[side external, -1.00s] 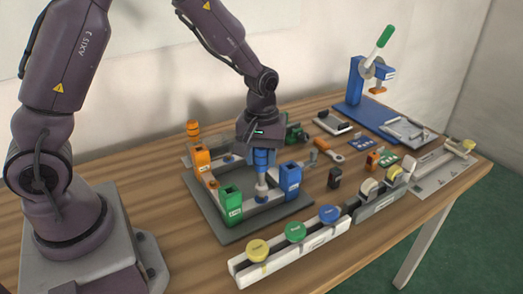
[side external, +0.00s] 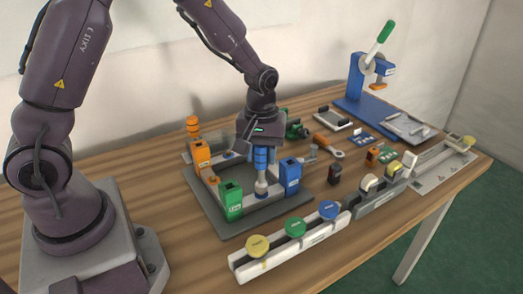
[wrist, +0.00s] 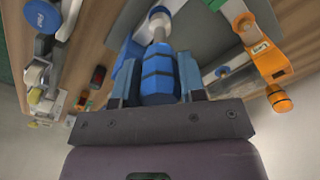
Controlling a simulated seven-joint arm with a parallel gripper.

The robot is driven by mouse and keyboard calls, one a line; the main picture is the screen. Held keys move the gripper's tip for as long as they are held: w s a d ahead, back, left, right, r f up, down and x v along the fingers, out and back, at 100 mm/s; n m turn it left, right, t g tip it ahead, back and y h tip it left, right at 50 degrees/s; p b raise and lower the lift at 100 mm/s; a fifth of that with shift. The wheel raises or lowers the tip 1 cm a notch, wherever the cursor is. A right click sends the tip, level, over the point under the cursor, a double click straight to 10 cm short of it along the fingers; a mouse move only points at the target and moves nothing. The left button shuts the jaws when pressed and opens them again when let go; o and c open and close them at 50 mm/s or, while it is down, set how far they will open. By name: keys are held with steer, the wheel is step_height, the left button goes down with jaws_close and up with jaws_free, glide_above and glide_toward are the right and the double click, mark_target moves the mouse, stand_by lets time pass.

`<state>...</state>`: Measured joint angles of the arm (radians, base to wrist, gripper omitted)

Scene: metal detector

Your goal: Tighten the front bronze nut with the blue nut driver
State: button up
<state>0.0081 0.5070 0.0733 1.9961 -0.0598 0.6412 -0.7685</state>
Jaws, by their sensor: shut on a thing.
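My gripper (side external: 260,147) is shut on the blue nut driver (side external: 260,158), around its dark-banded handle. The driver stands about upright, with its pale shaft and socket pointing down at the front bar of the square frame fixture (side external: 213,222), between a green block (side external: 232,201) and a blue block (side external: 289,175). In the wrist view the blue handle (wrist: 158,76) sits between my fingers, and the shaft runs away from me to the fixture. I cannot make out the front bronze nut; the socket end covers that spot. Whether the socket touches it I cannot tell.
An orange block (side external: 202,155) and an upright orange-handled tool (side external: 193,124) stand on the far left side. A white rail with yellow, green and blue round knobs (side external: 295,226) lies in front. A blue lever press (side external: 360,85) stands at the back right.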

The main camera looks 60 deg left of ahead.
steer(key=shift+f, duration=0.35)
stand_by(0.3)
steer(key=shift+f, duration=0.25)
steer(key=shift+f, duration=0.15)
stand_by(0.5)
steer(key=o, duration=0.9)
steer(key=shift+c, duration=1.3)
steer(key=shift+f, duration=0.3)
